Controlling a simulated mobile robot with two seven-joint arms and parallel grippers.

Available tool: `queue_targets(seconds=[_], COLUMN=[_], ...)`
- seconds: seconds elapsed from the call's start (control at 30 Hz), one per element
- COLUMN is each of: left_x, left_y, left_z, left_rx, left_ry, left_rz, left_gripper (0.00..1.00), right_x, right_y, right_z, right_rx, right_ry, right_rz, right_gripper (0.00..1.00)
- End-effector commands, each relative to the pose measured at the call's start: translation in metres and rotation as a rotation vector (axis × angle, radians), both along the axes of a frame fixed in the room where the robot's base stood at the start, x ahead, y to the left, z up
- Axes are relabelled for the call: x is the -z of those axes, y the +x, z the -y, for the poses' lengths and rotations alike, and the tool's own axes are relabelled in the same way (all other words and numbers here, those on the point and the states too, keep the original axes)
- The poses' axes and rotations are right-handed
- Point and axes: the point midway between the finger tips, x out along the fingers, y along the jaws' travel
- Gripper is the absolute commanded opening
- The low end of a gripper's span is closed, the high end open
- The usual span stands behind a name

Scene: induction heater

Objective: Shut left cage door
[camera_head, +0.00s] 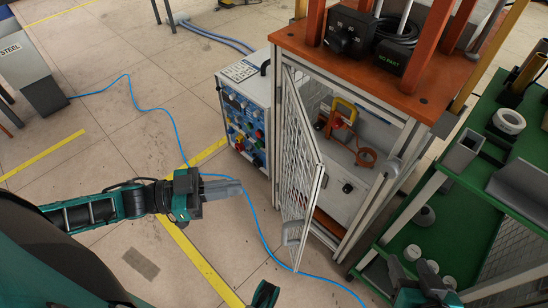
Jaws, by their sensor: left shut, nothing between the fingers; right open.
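The left cage door (299,150) is a white mesh panel in a light metal frame, standing ajar on the left of the cage opening. Its grey handle (292,235) is low on the free edge. My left gripper (238,188) is shut and empty, its fingers pointing right towards the outer side of the door, with a visible gap between them. My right gripper (422,278) is at the bottom right, partly cut off by the picture edge, and is open.
The cage (349,234) has an orange-brown top (400,92) and holds a yellow and orange device (343,120). A green shelf cart (455,215) is at right. A blue cable (262,235) crosses the floor.

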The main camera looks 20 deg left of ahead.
Motion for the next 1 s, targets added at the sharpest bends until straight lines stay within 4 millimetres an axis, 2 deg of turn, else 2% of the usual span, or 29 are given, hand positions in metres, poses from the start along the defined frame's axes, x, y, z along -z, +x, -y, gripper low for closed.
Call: queue_targets(seconds=[0.4,0.6,0.8,1.0], left_x=[-0.001,-0.001,-0.001,-0.001], left_y=[0.047,0.066,0.074,0.075], left_z=[0.069,0.096,0.109,0.111], left_rx=[-0.002,-0.003,-0.004,-0.003], left_ry=[-0.005,-0.002,-0.002,-0.001], left_rz=[0.007,0.005,0.003,0.001], left_gripper=[0.0,0.0,0.0,0.0], right_x=[0.014,0.021,0.024,0.024], right_y=[0.0,-0.002,-0.002,-0.002], right_z=[-0.002,-0.002,-0.001,-0.001], right_rx=[0.007,0.009,0.009,0.01], right_ry=[0.011,0.01,0.009,0.009], right_rz=[-0.002,-0.005,-0.007,-0.007], right_gripper=[0.51,0.51,0.51,0.51])
